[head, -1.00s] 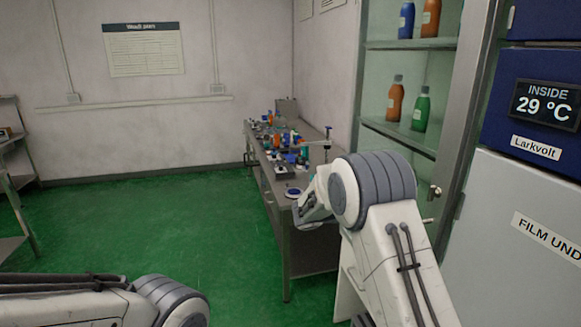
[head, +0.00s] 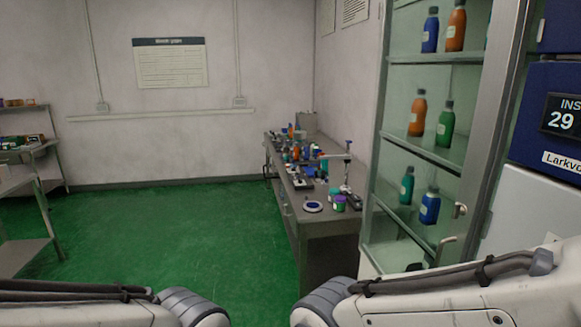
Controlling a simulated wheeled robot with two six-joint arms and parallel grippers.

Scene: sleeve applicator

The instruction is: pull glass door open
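The glass door (head: 428,165) is the tall, metal-framed front of a cabinet on the right in the head view. It looks closed, though its right edge is partly out of clear sight. Two metal fittings show low on its right side: a small knob or lock (head: 460,210) and a curved handle (head: 446,242). Nothing touches them in the picture. My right arm crosses the bottom right below the handle, and its gripper is out of view. My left arm lies along the bottom left, and its gripper is also out of view.
Several orange, green and blue bottles (head: 417,112) stand on the cabinet shelves. A metal bench (head: 330,228) with small items stands left of the cabinet. A blue and white appliance (head: 545,150) is at the right. The green floor (head: 170,235) is clear. Shelving (head: 45,205) stands far left.

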